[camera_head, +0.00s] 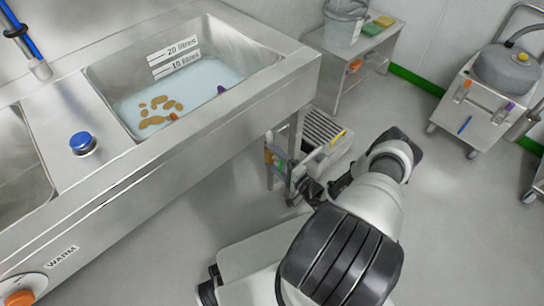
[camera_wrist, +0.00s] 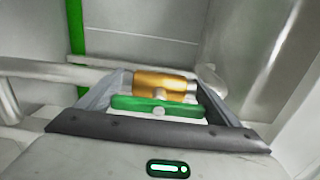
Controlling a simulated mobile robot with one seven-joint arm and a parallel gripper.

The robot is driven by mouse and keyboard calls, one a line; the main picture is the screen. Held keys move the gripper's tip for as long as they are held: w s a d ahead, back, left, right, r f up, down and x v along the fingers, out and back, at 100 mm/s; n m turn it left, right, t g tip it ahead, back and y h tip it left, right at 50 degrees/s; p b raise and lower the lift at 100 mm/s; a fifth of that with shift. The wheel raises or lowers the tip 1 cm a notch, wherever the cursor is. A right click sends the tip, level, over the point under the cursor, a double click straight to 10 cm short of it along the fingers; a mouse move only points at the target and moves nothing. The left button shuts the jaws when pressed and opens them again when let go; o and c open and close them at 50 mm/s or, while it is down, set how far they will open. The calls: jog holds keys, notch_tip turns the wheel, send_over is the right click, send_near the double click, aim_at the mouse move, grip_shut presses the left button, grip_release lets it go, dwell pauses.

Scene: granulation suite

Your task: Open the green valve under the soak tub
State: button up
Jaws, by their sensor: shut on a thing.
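The soak tub (camera_head: 268,62) is a steel basin at the upper left of the head view. It holds pale liquid with several tan pieces in it and has 10 and 20 litre marks. In the wrist view, the green valve handle (camera_wrist: 130,103) lies crosswise between my fingers, in front of a brass valve body (camera_wrist: 165,84) on a grey pipe. My gripper (camera_wrist: 160,90) is shut on the handle.
A steel leg (camera_head: 296,135) and a grated floor drain (camera_head: 325,130) are close to my gripper. A small side table (camera_head: 378,45) with a bucket (camera_head: 345,22) stands behind. A wheeled cart (camera_head: 480,105) is at the right. Open floor lies between.

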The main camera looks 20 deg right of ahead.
dwell(0.4)
jog(key=o, duration=0.9)
jog(key=shift+s+d, duration=0.1)
